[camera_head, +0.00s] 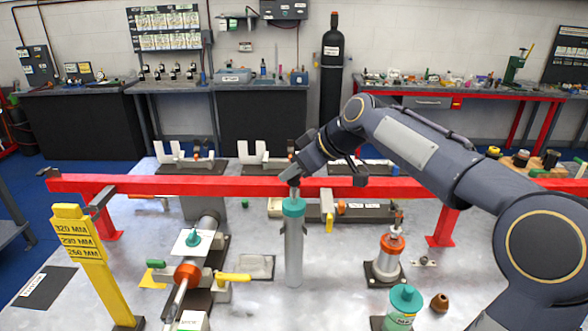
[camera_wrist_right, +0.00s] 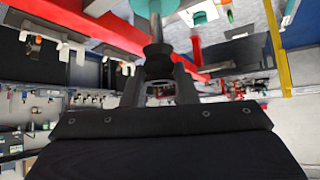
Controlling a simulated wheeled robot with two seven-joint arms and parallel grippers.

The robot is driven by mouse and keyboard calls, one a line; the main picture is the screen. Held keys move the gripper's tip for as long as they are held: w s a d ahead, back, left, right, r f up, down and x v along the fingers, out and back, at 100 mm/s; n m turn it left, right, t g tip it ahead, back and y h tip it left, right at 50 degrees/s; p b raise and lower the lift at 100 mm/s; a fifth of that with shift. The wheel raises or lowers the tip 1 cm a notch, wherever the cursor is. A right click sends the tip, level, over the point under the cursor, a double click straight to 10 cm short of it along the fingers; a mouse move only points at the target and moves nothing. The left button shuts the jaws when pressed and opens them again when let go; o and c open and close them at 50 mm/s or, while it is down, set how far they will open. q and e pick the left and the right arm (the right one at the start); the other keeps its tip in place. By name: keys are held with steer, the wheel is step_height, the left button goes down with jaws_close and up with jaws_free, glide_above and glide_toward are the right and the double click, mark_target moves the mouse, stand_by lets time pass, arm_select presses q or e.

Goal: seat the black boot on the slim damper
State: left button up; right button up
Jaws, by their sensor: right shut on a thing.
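The slim damper (camera_head: 293,255) is a pale grey cylinder with a teal collar (camera_head: 294,207) and a thin metal rod on top. It stands upright in the middle of the table. My right gripper (camera_head: 291,180) is at the top of this rod. In the right wrist view its fingers are shut on the black boot (camera_wrist_right: 157,62), a small dark flared piece. The metal rod (camera_wrist_right: 155,16) meets the boot there, with teal beyond. I cannot tell how far the boot is on the rod. My left gripper is not in view.
A red beam (camera_head: 225,187) crosses behind the damper. A yellow height post (camera_head: 85,250) and a clamped damper with an orange collar (camera_head: 187,273) stand left. An orange-topped damper (camera_head: 387,262), a teal-capped bottle (camera_head: 402,315) and a brown cone (camera_head: 439,303) stand right.

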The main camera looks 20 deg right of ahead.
steer(key=shift+f+b, duration=1.2)
steer(key=shift+f, duration=0.25)
steer(key=o, duration=1)
steer(key=shift+r, duration=0.15)
steer(key=v, duration=0.7)
steer(key=shift+s+d+r, duration=0.2)
steer(key=shift+s, duration=0.05)
